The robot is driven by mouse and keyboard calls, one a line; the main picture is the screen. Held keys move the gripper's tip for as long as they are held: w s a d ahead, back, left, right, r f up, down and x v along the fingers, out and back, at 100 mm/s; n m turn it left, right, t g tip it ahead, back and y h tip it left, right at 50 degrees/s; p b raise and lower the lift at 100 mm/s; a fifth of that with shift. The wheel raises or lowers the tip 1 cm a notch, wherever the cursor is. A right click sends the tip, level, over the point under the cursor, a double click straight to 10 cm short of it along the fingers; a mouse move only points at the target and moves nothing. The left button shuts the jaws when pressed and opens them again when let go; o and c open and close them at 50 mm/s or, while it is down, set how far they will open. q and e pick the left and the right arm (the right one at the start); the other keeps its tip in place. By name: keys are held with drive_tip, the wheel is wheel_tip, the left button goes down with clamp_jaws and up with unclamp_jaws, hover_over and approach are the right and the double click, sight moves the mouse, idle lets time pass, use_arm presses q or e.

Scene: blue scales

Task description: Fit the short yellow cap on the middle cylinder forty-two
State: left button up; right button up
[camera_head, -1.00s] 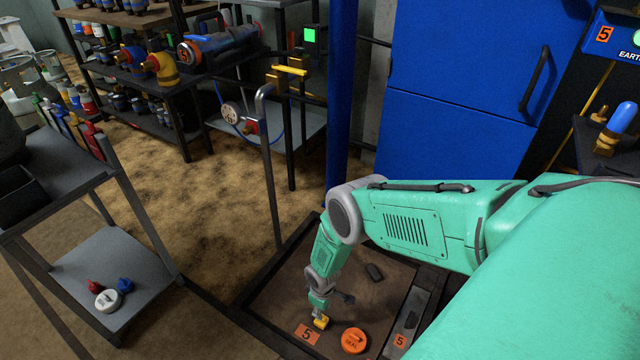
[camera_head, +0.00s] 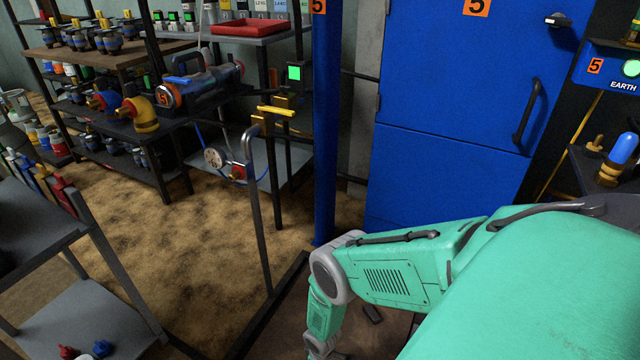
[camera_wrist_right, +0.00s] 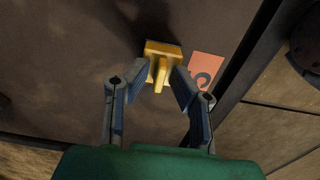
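A small yellow piece with a raised ridge, seemingly the short yellow cap (camera_wrist_right: 160,62), is on or just above a dark brown surface in the right wrist view. My right gripper (camera_wrist_right: 159,78) has its two fingertips on either side of the ridge, very close to it. Whether they press on it I cannot tell. In the head view my right arm reaches down, and its gripper is cut off by the bottom edge. My left gripper is in neither view. I cannot pick out the middle cylinder forty-two; no such number is readable.
An orange number label (camera_wrist_right: 206,70) lies beside the yellow piece. In the head view, a blue post (camera_head: 325,150) and blue cabinet (camera_head: 450,110) stand behind my arm. A bent grey rail (camera_head: 258,210) is left of it. Loaded shelves (camera_head: 110,115) and a grey cart (camera_head: 90,310) are further left.

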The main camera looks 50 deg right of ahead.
clamp_jaws()
drive_tip(key=shift+s, duration=0.1)
drive_tip(key=shift+r+p, duration=1.5)
drive_tip(key=shift+r, duration=0.5)
drive_tip(key=shift+a, duration=0.1)
